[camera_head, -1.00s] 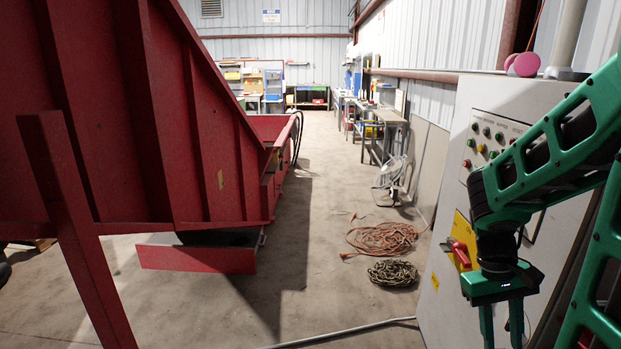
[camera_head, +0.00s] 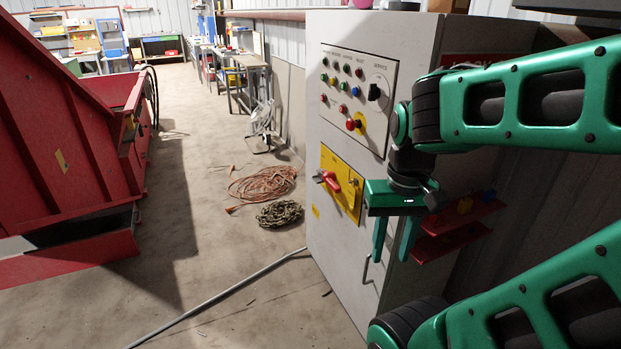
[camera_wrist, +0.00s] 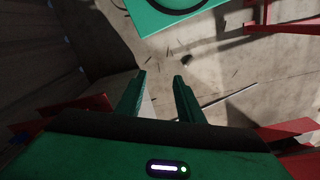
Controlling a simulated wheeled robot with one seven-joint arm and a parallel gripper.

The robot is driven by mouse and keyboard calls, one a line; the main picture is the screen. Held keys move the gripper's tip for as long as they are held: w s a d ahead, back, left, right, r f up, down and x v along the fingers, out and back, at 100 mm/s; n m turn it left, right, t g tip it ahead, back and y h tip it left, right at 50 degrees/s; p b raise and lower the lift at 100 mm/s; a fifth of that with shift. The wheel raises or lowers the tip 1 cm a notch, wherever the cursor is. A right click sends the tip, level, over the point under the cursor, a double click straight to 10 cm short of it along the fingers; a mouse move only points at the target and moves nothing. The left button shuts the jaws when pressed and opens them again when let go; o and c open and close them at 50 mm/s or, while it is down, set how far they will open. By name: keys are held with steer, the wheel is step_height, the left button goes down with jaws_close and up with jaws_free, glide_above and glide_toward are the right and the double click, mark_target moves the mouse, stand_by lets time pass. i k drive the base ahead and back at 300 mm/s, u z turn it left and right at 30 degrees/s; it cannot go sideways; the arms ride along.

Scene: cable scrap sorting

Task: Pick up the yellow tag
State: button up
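My gripper (camera_head: 390,257) hangs fingers down in front of the grey control cabinet in the head view. Its two green fingers are apart with nothing between them; the wrist view shows the open gripper (camera_wrist: 159,80) over bare floor. No clear yellow tag shows in the wrist view.
The grey cabinet (camera_head: 340,235) has coloured buttons and a red handle on a yellow plate (camera_head: 341,184). Red shelves (camera_head: 450,240) are fixed to its side. Coiled cables (camera_head: 263,184) lie on the floor.

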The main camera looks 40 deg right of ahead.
mark_target(351, 195)
steer(key=z, duration=0.95)
